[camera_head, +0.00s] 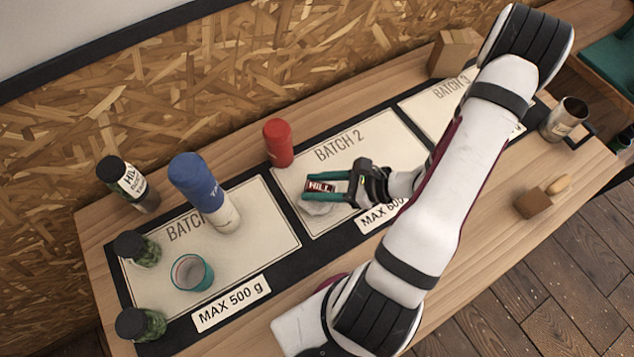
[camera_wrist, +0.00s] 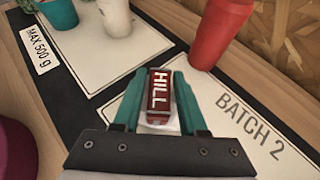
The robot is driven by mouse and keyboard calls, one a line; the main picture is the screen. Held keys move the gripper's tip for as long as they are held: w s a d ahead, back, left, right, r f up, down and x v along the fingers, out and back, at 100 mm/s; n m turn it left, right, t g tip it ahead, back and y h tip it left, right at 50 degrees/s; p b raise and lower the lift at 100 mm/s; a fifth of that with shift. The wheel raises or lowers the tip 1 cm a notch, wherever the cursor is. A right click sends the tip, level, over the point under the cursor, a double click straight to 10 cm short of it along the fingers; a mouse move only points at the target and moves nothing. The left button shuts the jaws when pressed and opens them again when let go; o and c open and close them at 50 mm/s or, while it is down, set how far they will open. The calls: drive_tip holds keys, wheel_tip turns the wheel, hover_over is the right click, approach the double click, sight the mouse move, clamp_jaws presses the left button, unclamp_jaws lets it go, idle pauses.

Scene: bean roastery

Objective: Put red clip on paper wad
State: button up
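The red clip (camera_head: 320,186), a small red block with white "HILL" lettering, is between the teal fingers of my gripper (camera_head: 325,187) over the Batch 2 sheet. In the wrist view the clip (camera_wrist: 159,92) lies between both fingertips (camera_wrist: 159,85), which appear to be against its sides. The paper wad (camera_head: 318,209), whitish and crumpled, shows just below the clip on the sheet. The clip and fingers hide most of it. I cannot tell whether the clip touches the wad.
A red bottle (camera_head: 278,142) stands behind the gripper. A blue-topped white bottle (camera_head: 205,190), a teal cup (camera_head: 191,272) and several dark-lidded jars (camera_head: 138,249) stand on the left. A metal cup (camera_head: 563,119) and wooden blocks (camera_head: 531,203) are on the right.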

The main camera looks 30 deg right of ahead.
drive_tip(key=shift+o, duration=0.9)
